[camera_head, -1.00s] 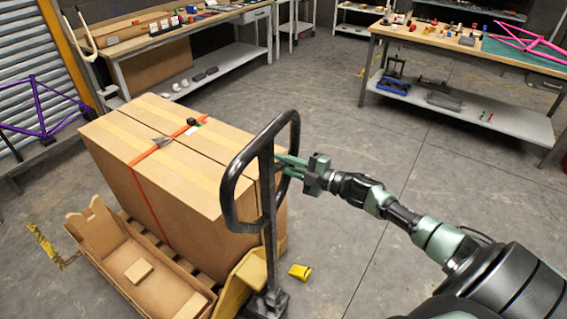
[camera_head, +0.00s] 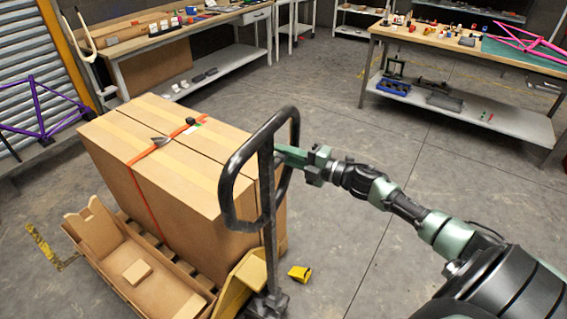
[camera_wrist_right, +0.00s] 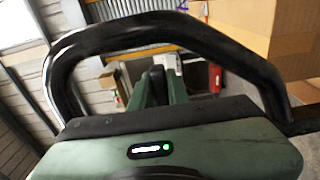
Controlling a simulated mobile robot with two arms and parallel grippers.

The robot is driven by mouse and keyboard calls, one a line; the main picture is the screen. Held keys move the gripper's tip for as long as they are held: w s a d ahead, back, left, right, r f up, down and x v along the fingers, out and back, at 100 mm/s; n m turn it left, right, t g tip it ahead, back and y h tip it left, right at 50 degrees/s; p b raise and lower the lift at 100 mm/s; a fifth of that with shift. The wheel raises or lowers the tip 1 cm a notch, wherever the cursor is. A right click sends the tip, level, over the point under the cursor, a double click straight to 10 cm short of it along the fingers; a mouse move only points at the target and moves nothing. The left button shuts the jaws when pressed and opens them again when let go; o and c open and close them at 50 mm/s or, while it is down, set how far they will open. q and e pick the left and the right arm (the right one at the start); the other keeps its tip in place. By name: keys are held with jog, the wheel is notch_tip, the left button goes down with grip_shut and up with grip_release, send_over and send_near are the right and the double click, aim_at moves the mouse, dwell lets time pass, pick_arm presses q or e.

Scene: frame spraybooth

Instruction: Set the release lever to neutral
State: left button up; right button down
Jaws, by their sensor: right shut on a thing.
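The pallet jack's black loop handle (camera_head: 232,170) stands upright in front of the boxed load. It also arches across the right wrist view (camera_wrist_right: 150,30). My right gripper (camera_head: 284,155) reaches to the handle from the right, its fingertips at the loop's opening. In the right wrist view its green fingers (camera_wrist_right: 155,88) close on a small dark part inside the loop, which looks like the release lever (camera_wrist_right: 156,78). The lever is mostly hidden by the fingers and the handle, so its setting cannot be told. My left gripper is not in view.
A large strapped carton (camera_head: 170,165) sits on a pallet behind the handle. An open cardboard tray (camera_head: 130,262) lies at front left. A small yellow piece (camera_head: 300,272) is on the floor. Workbenches (camera_head: 470,45) stand behind. The floor at middle right is clear.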

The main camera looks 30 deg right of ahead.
jog(key=c, duration=1.4)
grip_release()
jog(key=shift+o, duration=0.2)
jog(key=shift+s+d+f, duration=0.15)
jog(key=shift+s+d, duration=0.1)
jog(key=shift+s, duration=0.3)
jog(key=b+v, duration=0.2)
jog(key=v, duration=0.4)
jog(key=shift+s+d, duration=0.2)
jog(key=shift+s, duration=0.1)
